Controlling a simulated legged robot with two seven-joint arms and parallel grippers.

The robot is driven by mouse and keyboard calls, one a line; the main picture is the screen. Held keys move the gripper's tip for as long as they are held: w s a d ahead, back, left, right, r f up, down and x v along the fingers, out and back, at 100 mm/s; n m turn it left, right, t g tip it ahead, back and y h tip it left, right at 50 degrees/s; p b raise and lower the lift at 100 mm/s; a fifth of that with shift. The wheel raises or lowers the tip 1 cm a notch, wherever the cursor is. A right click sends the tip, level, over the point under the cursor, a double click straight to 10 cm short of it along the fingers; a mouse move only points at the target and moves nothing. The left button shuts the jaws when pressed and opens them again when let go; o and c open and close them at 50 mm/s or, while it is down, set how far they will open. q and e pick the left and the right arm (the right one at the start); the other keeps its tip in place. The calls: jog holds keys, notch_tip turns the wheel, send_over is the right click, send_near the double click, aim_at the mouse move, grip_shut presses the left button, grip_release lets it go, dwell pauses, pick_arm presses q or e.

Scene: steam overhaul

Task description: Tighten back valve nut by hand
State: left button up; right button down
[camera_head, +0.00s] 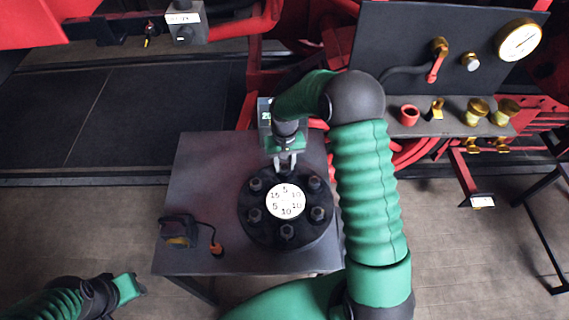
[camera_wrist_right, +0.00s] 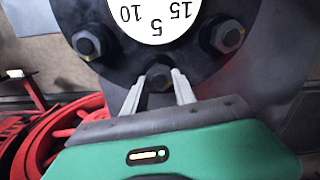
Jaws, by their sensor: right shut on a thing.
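The black round valve flange (camera_head: 258,233) lies on a grey table, with a white numbered dial (camera_head: 286,201) in its middle and several dark hex nuts around it. My right gripper (camera_head: 285,167) reaches down from behind the flange at its back edge. In the right wrist view its two pale fingers (camera_wrist_right: 159,90) stand on either side of the back valve nut (camera_wrist_right: 159,77) and are shut on it. In the head view the fingers mostly hide this nut. My left gripper (camera_head: 130,288) is low at the left, away from the flange; its fingers cannot be made out.
A small dark box (camera_head: 180,231) with a cable and orange plug (camera_head: 216,250) sits on the table (camera_head: 205,160) left of the flange. A panel (camera_head: 400,50) with a gauge (camera_head: 518,40) and brass fittings stands at back right. Red machinery lies behind.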

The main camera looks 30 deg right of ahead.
jog(key=shift+d+m, duration=0.2)
jog(key=shift+m, duration=0.1)
jog(key=shift+a+m, duration=0.15)
jog(key=shift+m, duration=1.05)
jog(key=shift+r+m, duration=0.1)
jog(key=shift+m, duration=0.9)
jog(key=m+p, duration=0.1)
jog(key=m, duration=0.1)
jog(key=shift+m, duration=0.3)
jog(key=m, duration=0.2)
jog(key=shift+m+p, duration=0.3)
jog(key=shift+p, duration=0.05)
jog(key=shift+m+p, duration=0.5)
jog(key=shift+m, duration=1.5)
jog(key=c, duration=1.3)
grip_release()
jog(key=shift+c, duration=0.2)
jog(key=o, duration=0.3)
